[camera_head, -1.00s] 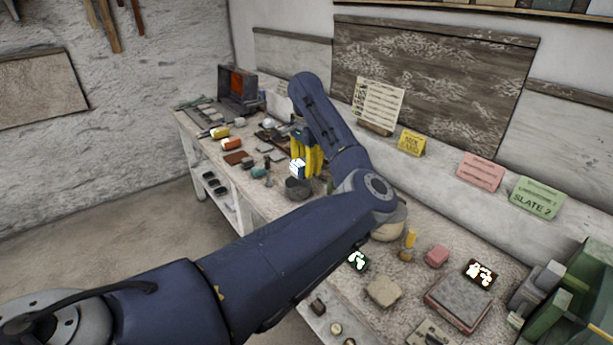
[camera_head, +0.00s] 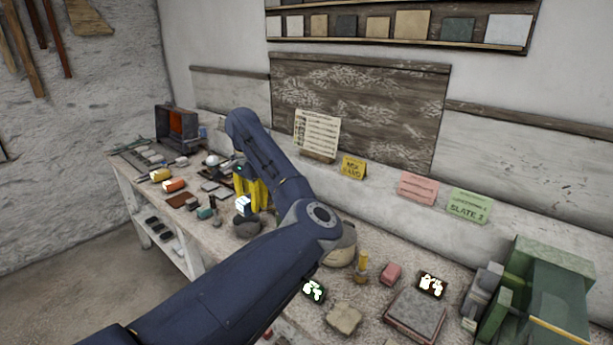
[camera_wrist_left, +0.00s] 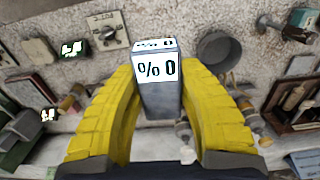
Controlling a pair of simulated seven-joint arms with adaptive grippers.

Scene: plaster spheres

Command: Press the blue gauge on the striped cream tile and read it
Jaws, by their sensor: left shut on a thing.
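My left gripper (camera_head: 252,191) has yellow fingers and is shut on a blue-grey gauge (camera_wrist_left: 160,100). In the left wrist view, the gauge stands between the fingers (camera_wrist_left: 158,66), its white display reading "% 0". In the head view, the gauge's bright display (camera_head: 243,205) shows beside the yellow fingers, over the bench near a grey bowl (camera_head: 247,227). I cannot tell that the gauge touches any tile. My right gripper is not in view.
A dark green gauge (camera_head: 313,291) and a brown one (camera_head: 432,285) lie on the bench (camera_head: 375,292), near a grey slab (camera_head: 416,314) and a pink block (camera_head: 391,272). Paper signs lean along the wall.

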